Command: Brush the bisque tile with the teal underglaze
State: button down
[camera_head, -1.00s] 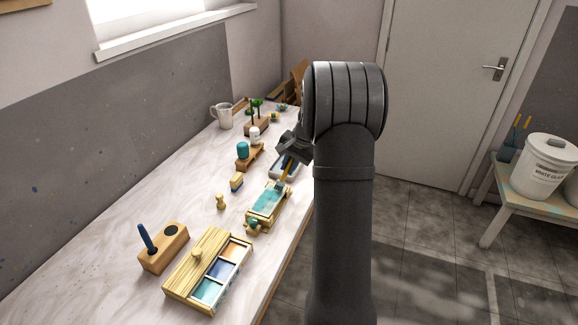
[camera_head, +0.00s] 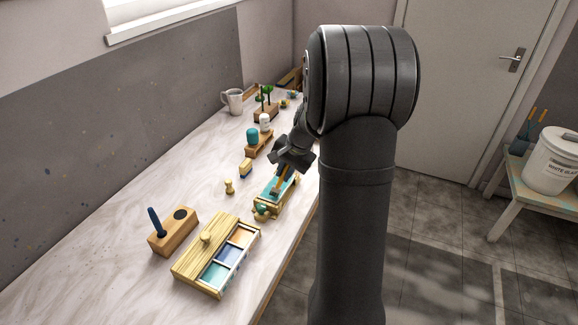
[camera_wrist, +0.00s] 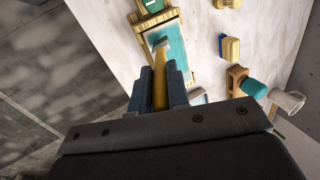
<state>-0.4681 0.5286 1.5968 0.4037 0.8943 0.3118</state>
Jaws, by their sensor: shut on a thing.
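The bisque tile (camera_head: 283,189) lies in a wooden holder on the bench, its visible face mostly teal. It also shows in the wrist view (camera_wrist: 177,48). My gripper (camera_head: 289,168) is above the tile, shut on the handle of a brush (camera_head: 281,182).
A wooden block with a blue-handled tool (camera_head: 156,223) stands left of the paint box. A small wooden peg (camera_head: 229,186), a yellow-and-blue block (camera_head: 245,169), a stand with a teal-topped item (camera_head: 252,136) and a white jug (camera_head: 233,100) stand behind. Bare bench lies at left.

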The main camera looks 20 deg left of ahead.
jog(key=shift+w, duration=5.85)
jog(key=s+a+r, duration=0.3)
jog(key=r, duration=0.5)
